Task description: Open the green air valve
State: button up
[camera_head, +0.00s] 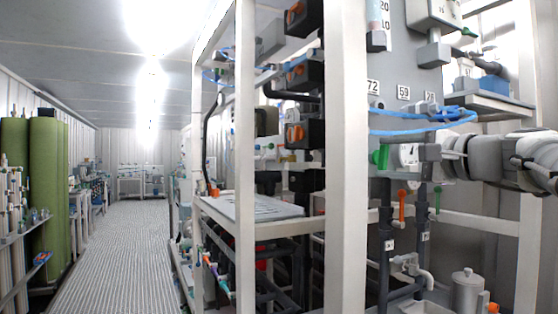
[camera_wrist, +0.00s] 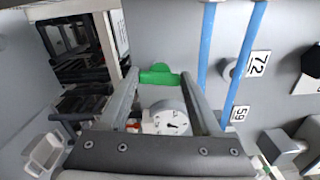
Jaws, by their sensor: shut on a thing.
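The green air valve handle (camera_wrist: 160,75) lies crosswise between the two fingertips of my gripper (camera_wrist: 160,79) in the wrist view. The fingers are shut on it, one at each end. In the head view the green valve (camera_head: 380,157) shows beside the white upright, left of my arm, which reaches in from the right. A round white pressure gauge (camera_wrist: 168,122) sits just below the handle in the wrist view; the gauge (camera_head: 408,154) also shows in the head view. The valve's body is mostly hidden.
Blue tubes (camera_wrist: 206,45) run close to the right finger, by number labels 72 (camera_wrist: 258,63) and 59. A white frame upright (camera_head: 352,160) stands left of the valve. Orange (camera_head: 402,204) and green (camera_head: 437,199) handles are on pipes below. The aisle (camera_head: 120,250) at left is clear.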

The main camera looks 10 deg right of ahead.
jog(key=o, duration=1.4)
jog(key=shift+s, duration=0.15)
